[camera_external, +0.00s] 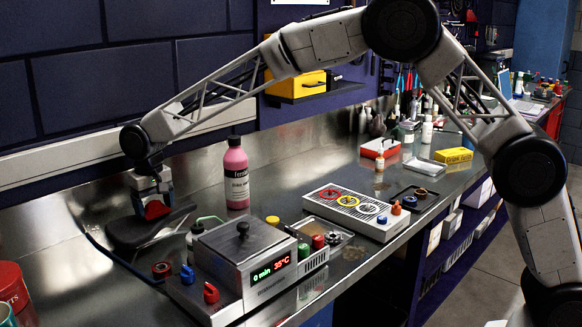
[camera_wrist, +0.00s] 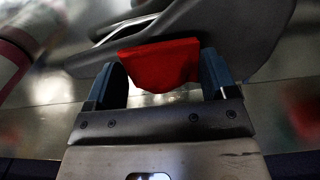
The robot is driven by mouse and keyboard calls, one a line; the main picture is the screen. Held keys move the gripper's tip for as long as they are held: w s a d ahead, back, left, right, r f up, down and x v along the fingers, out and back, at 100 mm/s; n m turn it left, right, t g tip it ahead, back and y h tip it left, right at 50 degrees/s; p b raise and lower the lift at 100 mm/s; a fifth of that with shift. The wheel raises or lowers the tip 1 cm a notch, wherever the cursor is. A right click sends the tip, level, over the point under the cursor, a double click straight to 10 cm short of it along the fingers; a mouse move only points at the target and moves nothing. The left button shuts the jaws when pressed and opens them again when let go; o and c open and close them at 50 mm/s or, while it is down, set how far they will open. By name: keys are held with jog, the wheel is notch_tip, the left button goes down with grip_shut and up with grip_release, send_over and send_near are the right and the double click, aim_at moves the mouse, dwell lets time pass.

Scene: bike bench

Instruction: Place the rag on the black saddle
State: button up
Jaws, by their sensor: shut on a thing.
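The red rag (camera_external: 155,209) is between the fingers of my gripper (camera_external: 153,200), just above the black saddle (camera_external: 130,233). In the wrist view the rag (camera_wrist: 163,62) spans the gap between the two blue-grey fingertips of my gripper (camera_wrist: 165,75), which are shut on it. The saddle (camera_wrist: 232,35) lies behind and below the rag in that view. The rag's lower part is close to the saddle; I cannot tell if they touch.
A pink bottle (camera_external: 237,176) stands right of the saddle. A grey box with a red display (camera_external: 244,262) is in front. A red tin (camera_external: 10,290) stands at the left edge. A white tray with coloured rings (camera_external: 352,209) lies farther right. Bare bench shows behind the saddle.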

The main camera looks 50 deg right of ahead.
aim_at(154, 203)
jog(key=shift+f, duration=0.3)
jog(key=shift+f, duration=0.1)
jog(key=o, duration=0.8)
jog(key=shift+f, duration=0.1)
jog(key=shift+r, duration=0.2)
notch_tip(154, 203, up, 12)
dwell(0.4)
dwell(0.7)
